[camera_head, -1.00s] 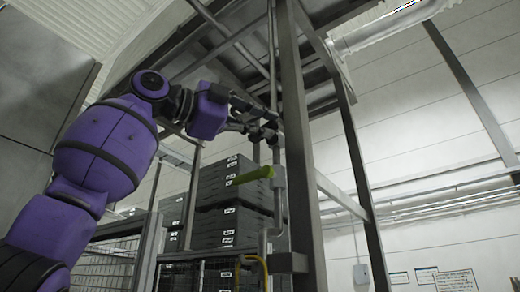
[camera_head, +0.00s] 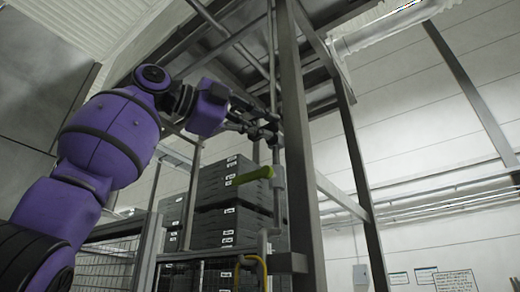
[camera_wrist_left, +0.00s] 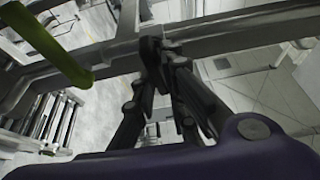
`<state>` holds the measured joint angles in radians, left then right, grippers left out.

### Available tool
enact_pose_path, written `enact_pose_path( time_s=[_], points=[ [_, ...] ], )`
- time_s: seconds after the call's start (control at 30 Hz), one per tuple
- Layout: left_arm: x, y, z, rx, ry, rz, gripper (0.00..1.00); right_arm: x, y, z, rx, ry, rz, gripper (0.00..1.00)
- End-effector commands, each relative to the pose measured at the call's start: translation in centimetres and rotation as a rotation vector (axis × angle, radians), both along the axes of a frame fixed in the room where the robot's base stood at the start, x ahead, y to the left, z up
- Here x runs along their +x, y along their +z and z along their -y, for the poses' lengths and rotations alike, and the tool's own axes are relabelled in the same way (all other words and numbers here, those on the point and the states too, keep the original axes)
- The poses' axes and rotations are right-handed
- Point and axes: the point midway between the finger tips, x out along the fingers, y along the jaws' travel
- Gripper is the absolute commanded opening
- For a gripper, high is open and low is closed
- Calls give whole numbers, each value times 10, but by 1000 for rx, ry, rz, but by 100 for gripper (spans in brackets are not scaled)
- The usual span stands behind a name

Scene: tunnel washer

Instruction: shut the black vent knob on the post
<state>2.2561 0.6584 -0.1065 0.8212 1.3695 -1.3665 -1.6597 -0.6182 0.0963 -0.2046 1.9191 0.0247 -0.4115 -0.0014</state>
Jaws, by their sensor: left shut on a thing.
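The black vent knob (camera_wrist_left: 150,46) shows in the left wrist view as a small dark piece on the grey post (camera_wrist_left: 112,55). My left gripper (camera_wrist_left: 162,55) is shut on it, with the fingers converging at the pipe. In the head view my left gripper (camera_head: 272,131) reaches from the left to the thin vertical pipe (camera_head: 273,70) beside the thick steel post (camera_head: 297,140). There the fingers largely hide the knob, and its exact angle cannot be told. My right gripper is in neither view.
A green lever handle (camera_head: 254,175) sticks out left from the pipe just below my gripper; it also shows at upper left in the wrist view (camera_wrist_left: 48,42). Stacked grey crates (camera_head: 225,205) stand behind. A yellow hose (camera_head: 255,262) hangs lower down.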

Motion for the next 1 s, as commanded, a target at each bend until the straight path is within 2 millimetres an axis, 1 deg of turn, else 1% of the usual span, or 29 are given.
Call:
enact_pose_path(
  time_s=[0.03, 0.6, 0.63, 0.73, 1.0],
  points=[
    [5, -7, 2, 13, -1, -13, 0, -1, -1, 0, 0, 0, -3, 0],
    [5, -7, 2, 15, -1, -12, 0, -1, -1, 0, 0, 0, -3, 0],
    [5, -8, 2, 15, -1, -12, 14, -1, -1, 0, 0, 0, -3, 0],
    [5, -7, 2, 15, -1, -12, 27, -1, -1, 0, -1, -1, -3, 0],
    [2, -4, 1, 10, 0, -5, 28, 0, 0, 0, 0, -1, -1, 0]
  ],
)
